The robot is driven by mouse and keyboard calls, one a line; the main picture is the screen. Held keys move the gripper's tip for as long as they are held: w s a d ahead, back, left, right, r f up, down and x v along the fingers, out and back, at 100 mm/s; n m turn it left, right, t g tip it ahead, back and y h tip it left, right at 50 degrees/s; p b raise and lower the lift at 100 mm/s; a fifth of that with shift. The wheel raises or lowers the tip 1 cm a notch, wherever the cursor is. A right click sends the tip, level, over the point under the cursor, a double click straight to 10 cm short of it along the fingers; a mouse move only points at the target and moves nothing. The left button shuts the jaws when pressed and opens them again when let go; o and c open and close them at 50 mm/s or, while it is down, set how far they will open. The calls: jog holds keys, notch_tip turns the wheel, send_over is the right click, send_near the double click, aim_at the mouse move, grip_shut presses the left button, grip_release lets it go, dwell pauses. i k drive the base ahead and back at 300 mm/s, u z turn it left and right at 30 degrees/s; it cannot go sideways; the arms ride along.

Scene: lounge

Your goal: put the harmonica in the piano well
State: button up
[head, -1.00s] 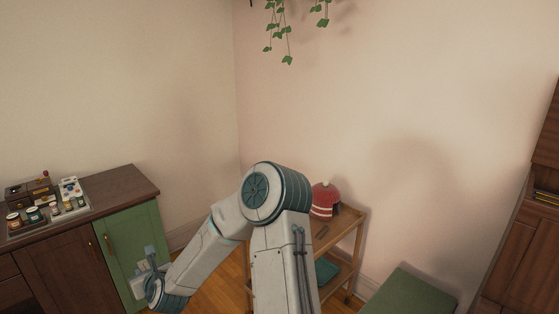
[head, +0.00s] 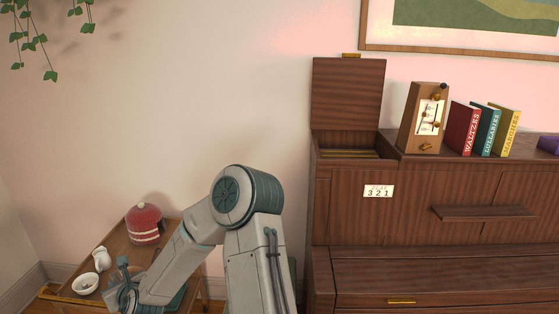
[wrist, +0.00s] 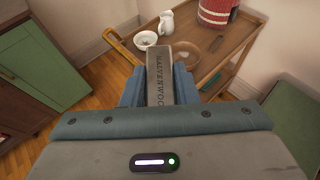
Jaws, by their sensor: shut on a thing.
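The harmonica (wrist: 160,78) is a flat grey bar with lettering along it, held lengthwise between the blue fingers of my gripper (wrist: 159,88) in the wrist view. In the head view my gripper (head: 122,290) is low at the left, over or in front of the wooden cart; the harmonica is hard to make out there. The piano well (head: 352,155) is an opening in the top left of the brown piano (head: 420,200). Its lid (head: 348,95) stands raised, and brassy strips show inside. My gripper is well left of and below the well.
A wooden box with a dial (head: 423,118) and several books (head: 480,128) stand right of the well. A green cabinet (wrist: 40,60) is at left.

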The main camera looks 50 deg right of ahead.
aim_at(355, 156)
jog(key=z, duration=1.45)
